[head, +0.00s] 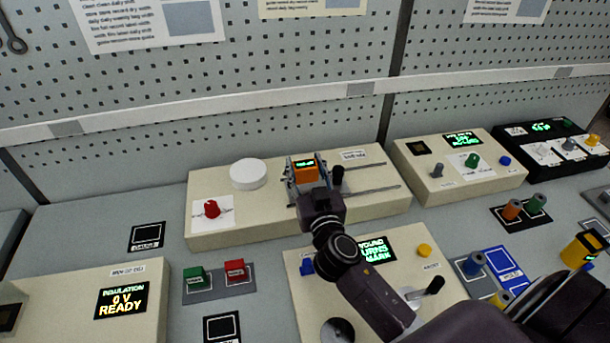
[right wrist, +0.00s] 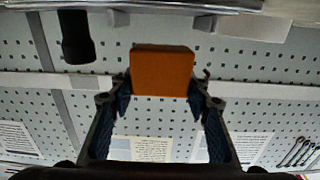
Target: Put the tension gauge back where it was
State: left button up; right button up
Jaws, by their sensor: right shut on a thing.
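The tension gauge appears to be the orange box with a small green readout (head: 305,168), over the cream unit with two rails (head: 240,227). My right gripper (head: 304,182) is shut on it. In the right wrist view the orange box (right wrist: 162,72) sits between the two fingers (right wrist: 160,105), with a finger at each side. I cannot tell whether the box touches the unit below it. My left gripper is not in view.
A white disc (head: 248,174), red knob (head: 211,209) and black upright handle (head: 337,177) are close by. Dark outlined pads (head: 147,237) lie bare at left. A yellow device (head: 583,248) is at far right. A pegboard (head: 290,60) stands behind.

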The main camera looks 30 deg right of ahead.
aim_at(307, 180)
jog(key=shift+f+b, duration=0.3)
jog(key=shift+f, duration=1.1)
jog(key=shift+f, duration=0.2)
jog(key=o, duration=1.4)
jog(key=shift+o, duration=0.2)
